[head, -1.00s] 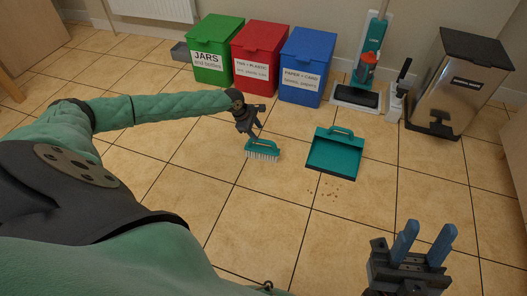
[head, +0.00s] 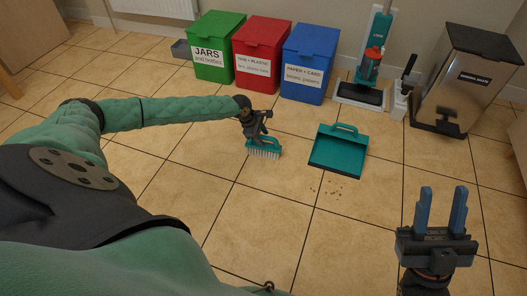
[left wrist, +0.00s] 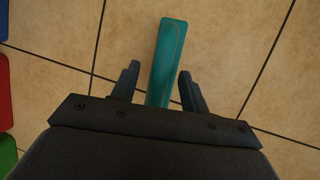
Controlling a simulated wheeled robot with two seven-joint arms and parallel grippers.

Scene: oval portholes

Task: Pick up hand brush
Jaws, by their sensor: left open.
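The teal hand brush (head: 264,149) with pale bristles rests on the tiled floor in the head view. My left gripper (head: 256,138) is right at it from above. In the left wrist view the teal back of the brush (left wrist: 167,60) runs between the two open fingers of my left gripper (left wrist: 158,85), with a gap on each side. The near end of the brush is hidden behind the gripper body. My right gripper (head: 441,210) is at the lower right, its two blue fingers apart and empty.
A teal dustpan (head: 339,152) lies to the right of the brush, with crumbs (head: 330,190) on the floor before it. Green (head: 216,47), red (head: 262,53) and blue (head: 309,64) bins, a mop set (head: 366,75) and a steel bin (head: 464,85) line the wall.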

